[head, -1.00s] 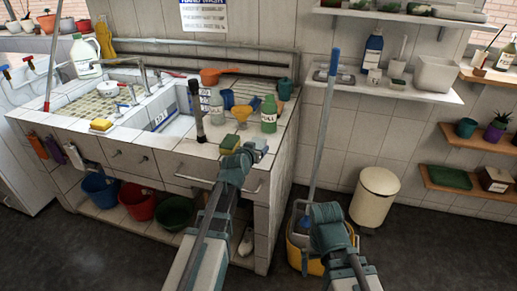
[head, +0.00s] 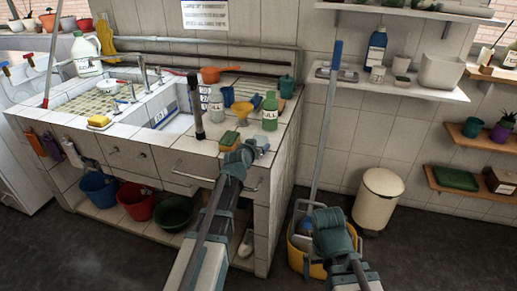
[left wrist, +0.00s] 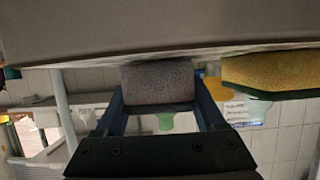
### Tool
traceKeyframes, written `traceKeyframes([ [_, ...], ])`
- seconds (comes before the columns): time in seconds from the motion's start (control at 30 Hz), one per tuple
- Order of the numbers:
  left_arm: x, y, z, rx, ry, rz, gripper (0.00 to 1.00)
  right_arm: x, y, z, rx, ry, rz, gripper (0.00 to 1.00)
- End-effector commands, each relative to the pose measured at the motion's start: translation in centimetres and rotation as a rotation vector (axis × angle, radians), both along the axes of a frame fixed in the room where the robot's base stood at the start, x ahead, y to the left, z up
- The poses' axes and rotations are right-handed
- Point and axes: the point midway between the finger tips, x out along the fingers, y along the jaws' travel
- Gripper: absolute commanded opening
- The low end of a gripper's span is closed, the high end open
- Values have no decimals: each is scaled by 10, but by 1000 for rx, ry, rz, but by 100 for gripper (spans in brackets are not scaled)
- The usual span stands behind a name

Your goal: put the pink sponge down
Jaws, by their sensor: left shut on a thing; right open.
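The sponge (left wrist: 158,83), dull greyish-pink in this light, sits between the two fingers of my left gripper (left wrist: 160,108) in the left wrist view. In the head view my left gripper (head: 246,150) is at the front right of the tiled counter (head: 198,147), and the pink sponge cannot be made out there. In the wrist view its edge lies close to the pale surface; I cannot tell if they touch. A yellow-green sponge (left wrist: 268,72) is beside it, and also shows in the head view (head: 229,138). My right gripper (head: 330,218) is open in front of the yellow bucket.
A yellow funnel (head: 241,109), a green bottle (head: 270,112) and a dark upright handle (head: 196,108) stand behind the left gripper. A small bluish item (head: 262,143) is right of it. The yellow mop bucket (head: 301,240) and a cream bin (head: 377,200) stand on the floor.

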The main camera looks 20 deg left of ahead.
Motion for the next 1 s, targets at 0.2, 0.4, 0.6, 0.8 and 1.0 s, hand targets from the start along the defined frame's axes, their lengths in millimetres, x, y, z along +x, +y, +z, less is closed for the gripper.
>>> traceKeyframes([
  [0.2,0,0,-4,0,0,0,73,0,0,-4,0,0,0,100],
  [0.4,0,0,-3,0,0,0,100,0,0,-3,0,0,0,100],
  [0.6,0,0,-2,0,0,0,100,0,0,-2,0,0,0,100],
  [0.8,-5,0,4,-1,0,0,100,0,0,4,0,0,0,100],
  [1.0,-33,1,16,-1,0,2,100,0,0,16,0,0,0,100],
])
